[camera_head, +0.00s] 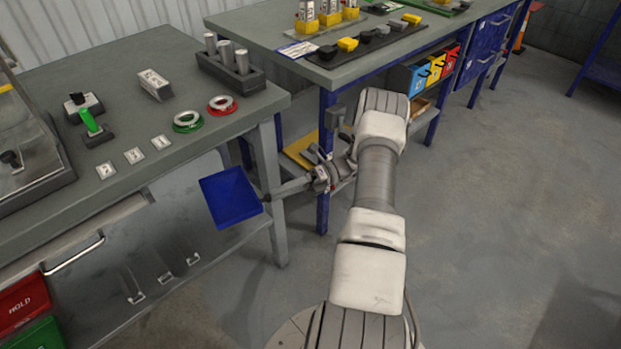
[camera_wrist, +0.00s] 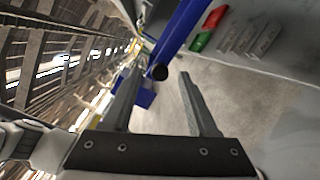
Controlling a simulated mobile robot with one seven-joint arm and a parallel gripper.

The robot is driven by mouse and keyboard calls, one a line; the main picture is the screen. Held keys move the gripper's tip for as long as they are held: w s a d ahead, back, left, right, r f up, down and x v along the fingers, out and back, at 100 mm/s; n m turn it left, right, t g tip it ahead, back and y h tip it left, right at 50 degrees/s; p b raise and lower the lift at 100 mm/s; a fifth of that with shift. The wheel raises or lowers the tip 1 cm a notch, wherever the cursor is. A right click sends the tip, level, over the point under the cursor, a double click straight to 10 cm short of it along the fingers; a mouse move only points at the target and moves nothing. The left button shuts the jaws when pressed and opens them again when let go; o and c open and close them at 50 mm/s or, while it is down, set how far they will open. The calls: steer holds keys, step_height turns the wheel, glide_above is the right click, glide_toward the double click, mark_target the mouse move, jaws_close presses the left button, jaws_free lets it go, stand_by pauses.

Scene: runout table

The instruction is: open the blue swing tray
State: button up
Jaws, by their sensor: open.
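The blue swing tray (camera_head: 230,196) is at the front of the left workbench, below its top, near the right-hand leg. In the head view its broad blue face shows. In the wrist view the tray (camera_wrist: 180,30) shows as a narrow blue band, with a dark round end piece (camera_wrist: 159,73) at its near end. My gripper (camera_head: 268,196) reaches in from the right, with its fingertips close to the tray's right corner. In the wrist view my gripper (camera_wrist: 161,75) has its fingers apart, with the round piece appearing between the tips. I cannot tell whether they touch it.
The left workbench (camera_head: 100,207) carries green and red rings, blocks and cylinders. A red HOLD bin (camera_head: 22,303) and a green bin are at lower left. The second bench (camera_head: 260,28) stands behind my arm, its blue leg near my gripper. Open floor (camera_head: 500,200) lies to the right.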

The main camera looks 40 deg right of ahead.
steer(key=s+d, duration=0.1)
steer(key=d, duration=1)
steer(key=shift+s, duration=0.35)
steer(key=shift+d, duration=0.1)
